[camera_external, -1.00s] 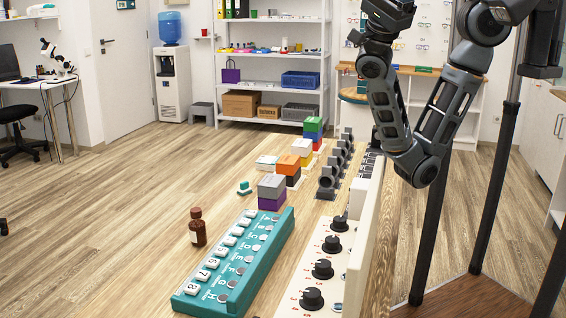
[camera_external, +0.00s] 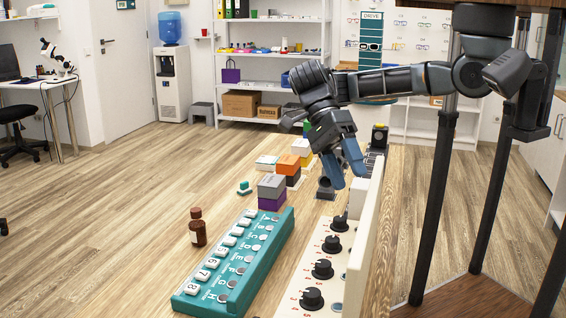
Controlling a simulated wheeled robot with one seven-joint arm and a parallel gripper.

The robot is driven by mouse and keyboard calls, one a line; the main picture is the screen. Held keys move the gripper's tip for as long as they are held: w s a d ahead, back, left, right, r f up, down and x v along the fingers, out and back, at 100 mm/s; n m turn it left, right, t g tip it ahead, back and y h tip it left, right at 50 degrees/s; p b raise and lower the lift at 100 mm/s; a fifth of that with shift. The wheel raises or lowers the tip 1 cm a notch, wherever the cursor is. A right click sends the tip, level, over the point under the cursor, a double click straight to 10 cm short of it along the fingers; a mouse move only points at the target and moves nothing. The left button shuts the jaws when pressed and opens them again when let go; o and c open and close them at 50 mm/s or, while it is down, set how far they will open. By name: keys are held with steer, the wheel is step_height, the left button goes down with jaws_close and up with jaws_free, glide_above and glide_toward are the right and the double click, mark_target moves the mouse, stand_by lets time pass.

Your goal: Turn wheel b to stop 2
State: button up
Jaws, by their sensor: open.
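A cream panel (camera_external: 303,279) at the bottom middle carries a row of black round knobs with small red marks around them. The nearest knob (camera_external: 312,299), a second knob (camera_external: 322,269) and a third knob (camera_external: 331,243) show clearly; a farther knob sits beyond them. The letters are too small to tell which one is wheel b or where it points. My gripper (camera_external: 348,178) is open and empty, fingers pointing down, above the far end of the panel. It appears apart from the knobs. It partly hides the row of dark holders behind.
A teal box (camera_external: 205,304) with lettered, numbered keys lies left of the panel. A brown bottle (camera_external: 198,233) stands beside it. Stacked grey and purple blocks (camera_external: 271,187) and an orange block (camera_external: 289,164) stand behind. An upright cream board (camera_external: 364,240) borders the panel's right side.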

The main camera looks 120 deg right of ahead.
steer(key=g+h+b, duration=0.1)
steer(key=h+b, duration=0.1)
glide_above(332, 239)
steer(key=w+a, duration=0.1)
steer(key=a, duration=0.1)
step_height(332, 239, down, 8)
steer(key=f+n+h, duration=0.1)
steer(key=d+f+n+h, duration=0.1)
steer(key=s+f+n+h, duration=0.1)
steer(key=h, duration=0.1)
steer(key=shift+s+d+n+b, duration=0.1)
steer(key=shift+d+n+b, duration=0.2)
steer(key=shift+n, duration=0.1)
steer(key=shift+d+n+t+h, duration=0.2)
steer(key=shift+n+h, duration=0.25)
steer(key=shift+h, duration=0.15)
steer(key=shift+d+n+t+h, duration=0.1)
steer(key=shift+n+t+h, duration=0.1)
steer(key=shift+n+h, duration=0.35)
steer(key=shift+a+f+b, duration=0.1)
steer(key=shift+f+b, duration=0.25)
steer(key=shift+f, duration=3.35)
steer(key=c, duration=1)
